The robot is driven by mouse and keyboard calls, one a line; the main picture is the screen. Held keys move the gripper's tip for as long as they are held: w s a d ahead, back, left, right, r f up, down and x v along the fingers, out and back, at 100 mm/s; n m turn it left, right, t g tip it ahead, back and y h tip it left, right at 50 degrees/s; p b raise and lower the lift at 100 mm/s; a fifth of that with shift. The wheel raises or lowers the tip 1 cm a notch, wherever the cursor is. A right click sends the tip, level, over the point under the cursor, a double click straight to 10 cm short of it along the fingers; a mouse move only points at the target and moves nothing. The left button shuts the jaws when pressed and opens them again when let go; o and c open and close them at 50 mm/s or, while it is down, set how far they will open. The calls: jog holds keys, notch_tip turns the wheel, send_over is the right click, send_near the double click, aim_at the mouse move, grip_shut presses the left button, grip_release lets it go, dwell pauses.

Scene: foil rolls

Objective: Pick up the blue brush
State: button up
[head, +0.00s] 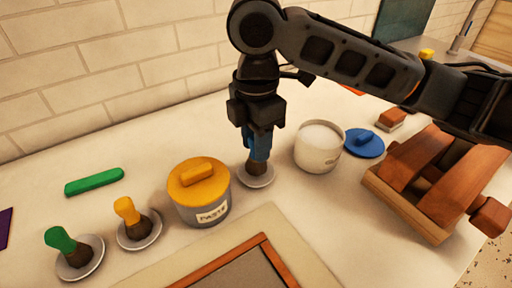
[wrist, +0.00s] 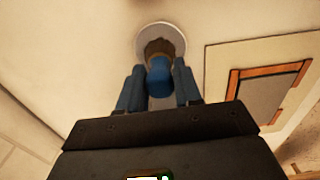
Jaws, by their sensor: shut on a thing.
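The blue brush (wrist: 158,75) has a blue handle and dark brown bristles, and stands bristles down at a small white dish (head: 260,181). In the head view its bristles (head: 257,168) show just below my gripper (head: 257,145). My gripper comes down from above and is shut on the blue handle, with one blue finger on each side in the wrist view (wrist: 159,90). The fingers hide part of the handle in the head view. I cannot tell whether the bristles touch the dish.
A yellow-lidded paste jar (head: 199,196) stands left of the brush, an open white jar (head: 318,148) right. Yellow (head: 127,211) and green (head: 60,240) brushes rest on dishes at the left. A wooden frame (head: 240,268) lies in front. A wooden block press (head: 440,180) stands right.

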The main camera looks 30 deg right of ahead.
jog(key=r, duration=0.1)
jog(key=d+r, duration=0.1)
jog(key=r, duration=0.1)
jog(key=s+d+r+b, duration=0.1)
jog(key=s+d+r, duration=0.1)
jog(key=d+r, duration=0.4)
jog(key=d, duration=0.4)
jog(key=shift+d+r, duration=0.2)
jog(key=shift+d, duration=0.05)
dwell(1.1)
